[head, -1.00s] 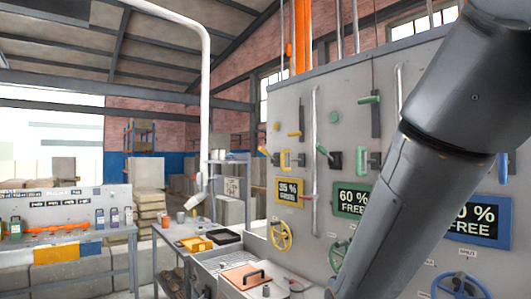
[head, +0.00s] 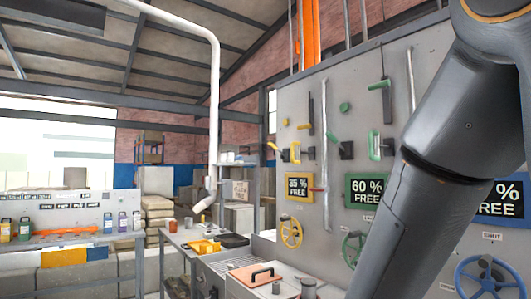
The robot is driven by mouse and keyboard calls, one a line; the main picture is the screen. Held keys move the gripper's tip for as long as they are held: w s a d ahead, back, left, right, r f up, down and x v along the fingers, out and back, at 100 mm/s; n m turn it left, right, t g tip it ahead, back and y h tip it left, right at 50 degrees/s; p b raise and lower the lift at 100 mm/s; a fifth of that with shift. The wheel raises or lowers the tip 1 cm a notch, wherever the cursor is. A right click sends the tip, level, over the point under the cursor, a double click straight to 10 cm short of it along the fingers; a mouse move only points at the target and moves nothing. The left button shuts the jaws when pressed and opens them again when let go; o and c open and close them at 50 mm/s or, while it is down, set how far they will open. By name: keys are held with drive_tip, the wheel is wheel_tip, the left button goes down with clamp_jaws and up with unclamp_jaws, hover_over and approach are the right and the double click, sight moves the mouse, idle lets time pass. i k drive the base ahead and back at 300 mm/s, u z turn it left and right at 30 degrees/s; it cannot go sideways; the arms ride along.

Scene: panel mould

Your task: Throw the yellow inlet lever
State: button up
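On the tall grey panel (head: 325,215), the left column carries yellow fittings. A yellow lever handle (head: 304,126) sticks out from a dark upright slot. Below it are a yellow bracket-shaped handle (head: 295,152) and a yellow-tipped handle (head: 272,146) on a dark mount. I cannot read a label naming any of them as the inlet lever. The yellow handwheel (head: 291,232) is lower, under the black and yellow "35 % FREE" sign (head: 298,187). My dark arm crosses the right side of the view. My gripper is not in view.
Green fittings, including a green lever (head: 379,85) and a "60 % FREE" sign (head: 366,190), fill the middle column. A blue handwheel (head: 487,282) is at lower right. A bench (head: 178,238) with a yellow tray (head: 205,247) stands left of the panel. A white pipe (head: 214,110) rises behind it.

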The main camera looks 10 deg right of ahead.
sight(270, 144)
drive_tip(key=u, duration=0.75)
drive_tip(key=k, duration=1)
drive_tip(key=u, duration=1.1)
drive_tip(key=i, duration=2.05)
drive_tip(key=z, duration=0.65)
drive_tip(key=i, duration=1.4)
drive_tip(key=z, duration=1.8)
drive_tip(key=i, duration=0.85)
drive_tip(key=z, duration=0.9)
